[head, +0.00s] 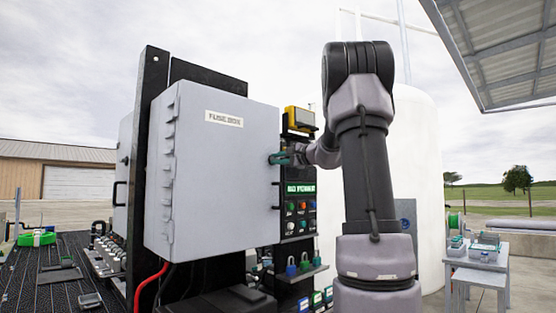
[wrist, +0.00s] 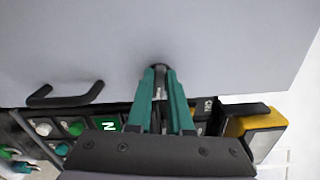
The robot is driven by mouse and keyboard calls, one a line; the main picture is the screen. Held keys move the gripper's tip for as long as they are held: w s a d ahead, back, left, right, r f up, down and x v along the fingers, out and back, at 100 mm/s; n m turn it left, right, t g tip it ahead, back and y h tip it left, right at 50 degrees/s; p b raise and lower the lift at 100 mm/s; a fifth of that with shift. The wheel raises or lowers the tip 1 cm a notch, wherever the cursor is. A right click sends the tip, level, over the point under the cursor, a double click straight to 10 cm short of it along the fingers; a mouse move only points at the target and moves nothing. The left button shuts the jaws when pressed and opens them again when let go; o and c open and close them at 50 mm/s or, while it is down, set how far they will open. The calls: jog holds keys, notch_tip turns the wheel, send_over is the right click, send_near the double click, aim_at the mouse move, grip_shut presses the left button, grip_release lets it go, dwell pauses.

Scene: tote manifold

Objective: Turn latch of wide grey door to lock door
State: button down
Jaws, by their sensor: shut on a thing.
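The wide grey door (head: 205,180) stands shut-looking on the panel, with a white label near its top; whether it is flush all around I cannot tell. It fills the upper part of the wrist view (wrist: 100,45). My gripper (head: 275,158) is at the door's right edge. In the wrist view its green fingers (wrist: 160,80) are shut on the dark latch (wrist: 160,67), whose rounded end shows just beyond the fingertips. The rest of the latch is hidden between the fingers, so its angle is not clear. A black door handle (wrist: 65,95) sits beside it.
A control panel (head: 299,205) with coloured buttons and a green display stands right of the door. A yellow-topped device (head: 299,119) is above it. Padlocks (head: 298,266) hang below. A white tank (head: 418,170) stands behind my arm.

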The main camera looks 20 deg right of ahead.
jog(key=shift+f+n, duration=0.15)
jog(key=shift+n, duration=0.75)
jog(key=c, duration=0.8)
grip_release()
jog(key=v, duration=1)
jog(key=shift+s+d, duration=0.15)
jog(key=shift+s, duration=0.25)
